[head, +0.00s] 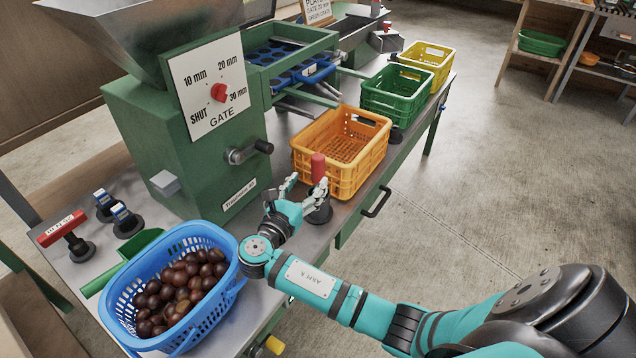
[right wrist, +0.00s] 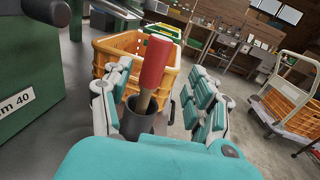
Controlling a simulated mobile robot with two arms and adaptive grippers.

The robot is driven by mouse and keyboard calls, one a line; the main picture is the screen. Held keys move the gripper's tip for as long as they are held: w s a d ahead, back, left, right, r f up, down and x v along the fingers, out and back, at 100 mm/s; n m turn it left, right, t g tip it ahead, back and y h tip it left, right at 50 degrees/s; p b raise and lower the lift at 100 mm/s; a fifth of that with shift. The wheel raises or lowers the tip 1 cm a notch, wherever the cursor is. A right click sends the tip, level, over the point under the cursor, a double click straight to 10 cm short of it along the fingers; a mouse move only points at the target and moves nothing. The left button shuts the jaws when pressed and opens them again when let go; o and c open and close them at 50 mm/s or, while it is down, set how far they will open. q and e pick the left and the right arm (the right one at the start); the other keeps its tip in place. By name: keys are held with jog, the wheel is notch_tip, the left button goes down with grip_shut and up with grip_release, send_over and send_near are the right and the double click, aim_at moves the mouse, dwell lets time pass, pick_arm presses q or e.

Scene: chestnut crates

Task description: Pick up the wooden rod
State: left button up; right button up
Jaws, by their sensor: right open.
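The wooden rod (right wrist: 156,68) has a thick red upper end and a bare wood lower part. It stands slightly tilted in a dark grey cup (right wrist: 136,122) in the right wrist view. In the head view the rod's red end (head: 318,167) shows above the cup (head: 319,213), by the orange crate's front corner. My right gripper (head: 306,188) is open and empty, close to the rod. In the right wrist view the rod appears between its spread fingers, with no clear contact. The fingers partly hide the rod's lower part in the head view. My left gripper is out of view.
An orange crate (head: 302,160) stands just behind the cup. A blue basket (head: 121,296) of chestnuts is at the front left. The green machine (head: 135,128) stands left of the gripper. Green (head: 378,102) and yellow (head: 437,68) crates line the bench's far end.

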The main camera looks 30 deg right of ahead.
aim_at(315, 170)
jog(key=x, duration=0.2)
jog(key=shift+w+d, duration=0.2)
jog(key=shift+d, duration=0.05)
jog(key=b+x, duration=0.1)
jog(key=x, duration=0.4)
jog(key=shift+w+a+f, duration=0.1)
jog(key=shift+w+f, duration=0.05)
jog(key=shift+w, duration=0.1)
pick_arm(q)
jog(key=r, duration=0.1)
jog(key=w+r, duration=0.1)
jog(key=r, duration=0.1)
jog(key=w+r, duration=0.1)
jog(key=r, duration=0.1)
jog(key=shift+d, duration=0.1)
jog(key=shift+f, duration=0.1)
pick_arm(e)
grip_shut()
